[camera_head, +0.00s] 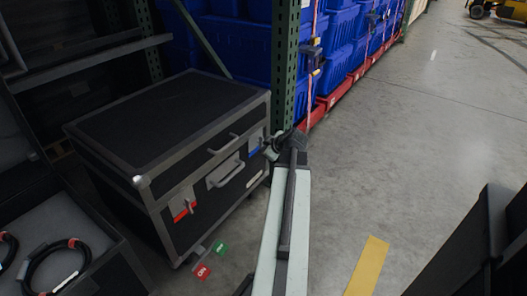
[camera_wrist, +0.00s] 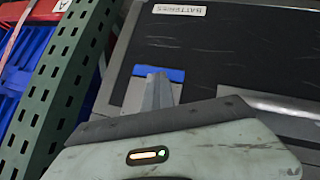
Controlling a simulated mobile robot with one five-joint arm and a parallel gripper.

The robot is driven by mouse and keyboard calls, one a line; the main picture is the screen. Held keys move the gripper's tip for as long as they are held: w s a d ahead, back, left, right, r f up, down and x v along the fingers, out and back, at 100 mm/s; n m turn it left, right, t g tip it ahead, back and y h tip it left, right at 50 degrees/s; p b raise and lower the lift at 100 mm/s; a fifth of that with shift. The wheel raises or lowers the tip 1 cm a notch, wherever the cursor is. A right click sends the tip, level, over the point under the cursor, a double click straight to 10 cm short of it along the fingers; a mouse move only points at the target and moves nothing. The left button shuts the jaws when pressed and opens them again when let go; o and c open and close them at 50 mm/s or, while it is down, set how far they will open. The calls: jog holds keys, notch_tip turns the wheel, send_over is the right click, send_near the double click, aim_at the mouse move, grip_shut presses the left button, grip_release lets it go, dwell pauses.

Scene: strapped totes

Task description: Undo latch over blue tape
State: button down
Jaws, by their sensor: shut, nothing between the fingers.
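A black hard case (camera_head: 165,115) with silver edges stands on the floor at left. Its front has a grey latch (camera_head: 254,139) near the right corner, over blue tape (camera_head: 256,151). In the wrist view the latch's grey lever (camera_wrist: 157,91) stands out in front of the blue tape (camera_wrist: 168,73), upside down. My gripper (camera_head: 272,149) is shut and empty, beside the latch at its right. I cannot tell whether it touches. In the wrist view my pale gripper housing covers the lower part, and the fingertips are hidden.
A second latch over red tape (camera_head: 180,214) is at the case's left. A green perforated rack post (camera_head: 285,65) stands just behind my gripper, with blue totes (camera_head: 345,55) beyond.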

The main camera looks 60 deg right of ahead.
jog(key=p+v, duration=0.5)
jog(key=v, duration=0.3)
jog(key=shift+w+f, duration=0.1)
